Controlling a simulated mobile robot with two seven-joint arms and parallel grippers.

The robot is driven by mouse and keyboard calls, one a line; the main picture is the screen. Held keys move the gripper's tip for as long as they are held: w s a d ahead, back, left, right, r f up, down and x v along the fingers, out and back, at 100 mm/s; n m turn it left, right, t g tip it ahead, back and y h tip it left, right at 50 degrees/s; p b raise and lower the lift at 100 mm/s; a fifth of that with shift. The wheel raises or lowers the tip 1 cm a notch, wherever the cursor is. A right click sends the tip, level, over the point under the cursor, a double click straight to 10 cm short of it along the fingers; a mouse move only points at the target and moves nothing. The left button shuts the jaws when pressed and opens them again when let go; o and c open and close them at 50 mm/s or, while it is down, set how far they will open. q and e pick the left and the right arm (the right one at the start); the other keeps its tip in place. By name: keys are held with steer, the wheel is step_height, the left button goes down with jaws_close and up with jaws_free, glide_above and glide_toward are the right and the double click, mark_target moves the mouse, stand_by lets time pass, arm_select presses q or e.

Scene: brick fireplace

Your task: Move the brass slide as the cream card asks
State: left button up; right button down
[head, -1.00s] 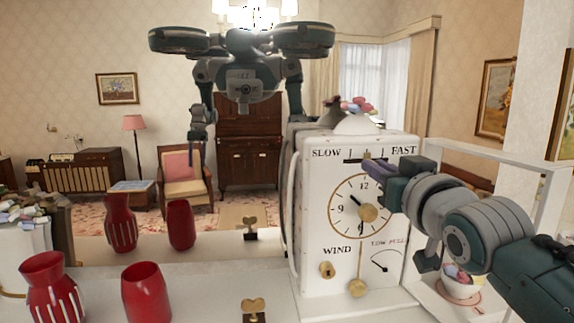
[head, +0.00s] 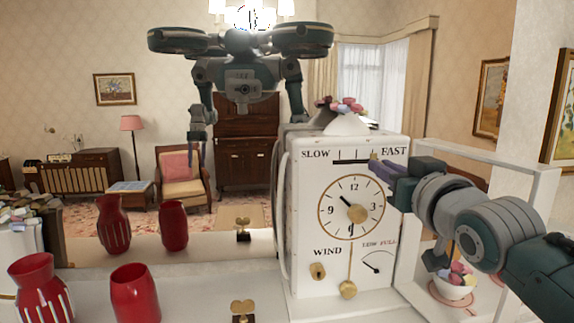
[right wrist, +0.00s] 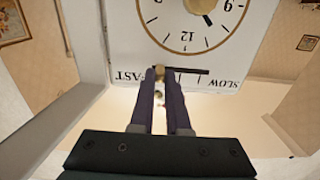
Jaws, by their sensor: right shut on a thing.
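The brass slide (head: 374,156) sits at the FAST end of the dark slot below the SLOW and FAST lettering on the white clock (head: 307,245). In the right wrist view the slide (right wrist: 158,71) shows between the fingertips, at the left end of the slot, as the clock appears upside down there. My right gripper (head: 377,163) is shut on the slide; its purple fingers show in the right wrist view (right wrist: 160,76). I cannot make out the cream card. My left gripper shows directly in no view.
Red vases (head: 40,290) (head: 135,295) and a brass key (head: 243,307) stand on the white mantel left of the clock. A mirror behind reflects the room and me.

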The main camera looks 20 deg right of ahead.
steer(key=c, duration=1.1)
jaws_free()
steer(key=shift+d, duration=0.25)
steer(key=shift+o, duration=1.1)
steer(key=shift+s+a, duration=0.1)
steer(key=b+v, duration=0.4)
steer(key=v, duration=0.5)
steer(key=shift+s, duration=0.4)
steer(key=shift+a, duration=0.1)
